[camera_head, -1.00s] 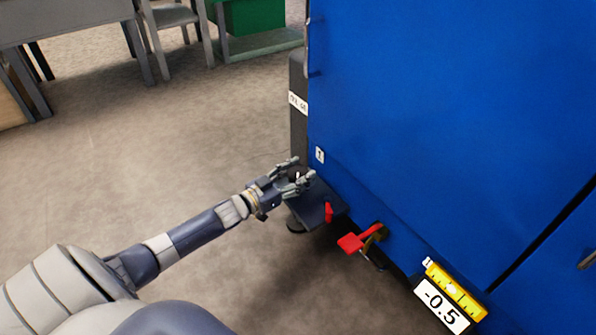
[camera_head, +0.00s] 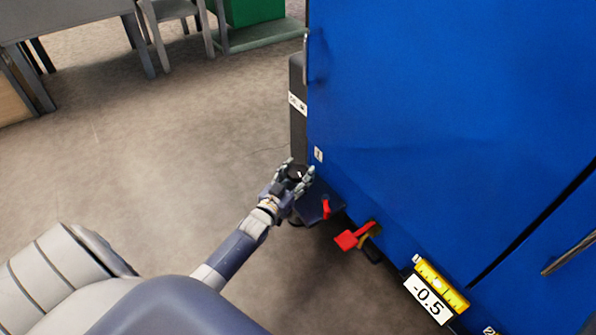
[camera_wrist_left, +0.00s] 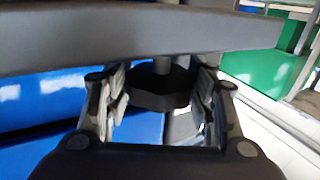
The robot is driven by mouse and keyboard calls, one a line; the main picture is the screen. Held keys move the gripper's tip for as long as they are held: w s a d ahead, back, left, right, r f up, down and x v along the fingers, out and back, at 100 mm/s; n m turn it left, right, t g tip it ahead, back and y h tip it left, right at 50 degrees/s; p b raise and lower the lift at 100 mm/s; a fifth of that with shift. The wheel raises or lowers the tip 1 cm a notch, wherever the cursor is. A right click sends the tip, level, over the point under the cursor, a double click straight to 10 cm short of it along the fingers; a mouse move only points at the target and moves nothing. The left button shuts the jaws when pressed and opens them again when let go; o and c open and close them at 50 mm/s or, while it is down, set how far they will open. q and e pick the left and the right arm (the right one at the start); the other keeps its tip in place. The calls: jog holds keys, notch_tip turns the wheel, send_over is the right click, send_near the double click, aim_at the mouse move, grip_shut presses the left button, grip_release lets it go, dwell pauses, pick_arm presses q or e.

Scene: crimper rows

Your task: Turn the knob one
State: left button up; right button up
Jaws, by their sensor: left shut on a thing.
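The knob (camera_head: 295,173) is black and round, with a pale mark on top. It sits low at the left corner of the blue cabinet (camera_head: 440,110), near a small white label (camera_head: 318,154). My left gripper (camera_head: 300,170) has one finger on each side of the knob and is shut on it. In the left wrist view the dark knob (camera_wrist_left: 158,95) lies between the two fingers, and a grey bar crosses in front of its upper part. My right gripper is not in view.
A red lever (camera_head: 347,239) and a small red part (camera_head: 326,208) stick out along the cabinet's lower edge. A yellow level (camera_head: 440,285) with a "-0.5" display (camera_head: 428,299) is further right. Open floor (camera_head: 150,170) lies to the left.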

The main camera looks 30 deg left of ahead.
pick_arm(q)
jog(key=shift+w+r, duration=0.1)
jog(key=shift+r, duration=0.05)
jog(key=o, duration=1.1)
jog(key=shift+s+f, duration=0.2)
jog(key=shift+s, duration=0.4)
jog(key=s, duration=0.7)
jog(key=s+d, duration=0.1)
jog(key=s, duration=0.3)
jog(key=shift+r, duration=0.1)
